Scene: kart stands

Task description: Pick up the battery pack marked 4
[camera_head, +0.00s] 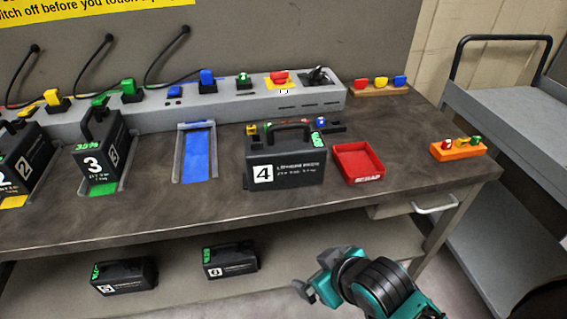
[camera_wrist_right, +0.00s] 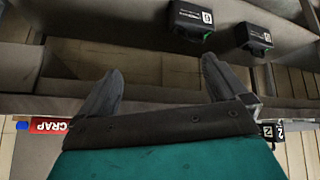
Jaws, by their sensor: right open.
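The battery pack marked 4 (camera_head: 286,162) stands upright on the workbench, a black case with a top handle (camera_head: 289,127) and a green display at its right top. My right gripper (camera_head: 312,284) is in front of the bench at the lower middle, below and in front of pack 4, apart from it. In the right wrist view its two fingers (camera_wrist_right: 156,92) are spread with nothing between them. Pack 4 does not clearly show in the wrist view. My left gripper is not in view.
Pack 3 (camera_head: 97,158) stands left of an empty blue-floored bay (camera_head: 199,153). A red scrap tray (camera_head: 358,163) sits just right of pack 4. Packs 5 (camera_head: 124,277) and 6 (camera_head: 230,260) are on the lower shelf. A grey cart (camera_head: 502,88) stands at the right.

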